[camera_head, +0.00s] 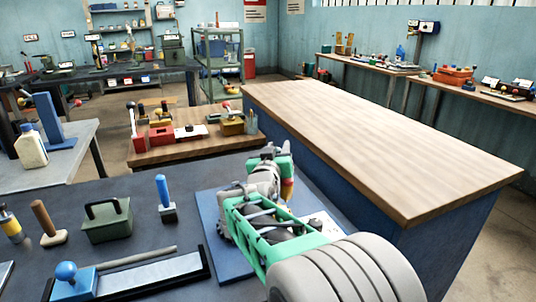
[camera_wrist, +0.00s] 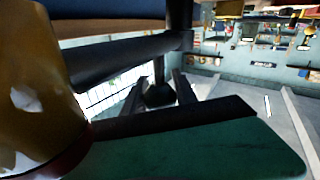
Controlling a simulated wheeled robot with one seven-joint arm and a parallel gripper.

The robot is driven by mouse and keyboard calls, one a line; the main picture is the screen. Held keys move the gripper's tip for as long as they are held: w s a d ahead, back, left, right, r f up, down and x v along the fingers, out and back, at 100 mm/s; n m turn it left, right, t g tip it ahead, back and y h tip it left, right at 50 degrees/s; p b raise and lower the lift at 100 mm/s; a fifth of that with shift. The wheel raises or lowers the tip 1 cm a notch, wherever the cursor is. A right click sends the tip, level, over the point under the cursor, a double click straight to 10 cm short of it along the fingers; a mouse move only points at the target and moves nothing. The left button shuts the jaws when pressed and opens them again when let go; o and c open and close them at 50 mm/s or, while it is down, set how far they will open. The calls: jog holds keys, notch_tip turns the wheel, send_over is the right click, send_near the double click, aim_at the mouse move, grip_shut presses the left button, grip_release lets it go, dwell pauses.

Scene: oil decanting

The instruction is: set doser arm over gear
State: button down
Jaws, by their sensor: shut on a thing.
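My gripper (camera_head: 269,160) is at the far end of my green and grey arm, above a blue base plate (camera_head: 208,205) on the dark bench. It is shut on what I take to be the doser arm, but my own links hide most of the grip. A small amber and red part (camera_head: 287,187) shows just right of my gripper. In the wrist view a large amber body with a dark red lower rim (camera_wrist: 35,95) fills the left side, close to the camera. I cannot make out the gear; my arm covers much of the plate.
On the bench to the left are a green box with a handle (camera_head: 107,220), a blue-handled tool (camera_head: 164,198), a wooden-handled tool (camera_head: 48,222) and a tray with a blue knob (camera_head: 68,272). An empty wood-topped table (camera_head: 370,135) stands behind right.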

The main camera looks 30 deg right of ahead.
jog(key=c, duration=1)
grip_release()
jog(key=shift+a, duration=0.1)
jog(key=v, duration=0.7)
jog(key=shift+s+a, duration=0.2)
jog(key=shift+s, duration=0.05)
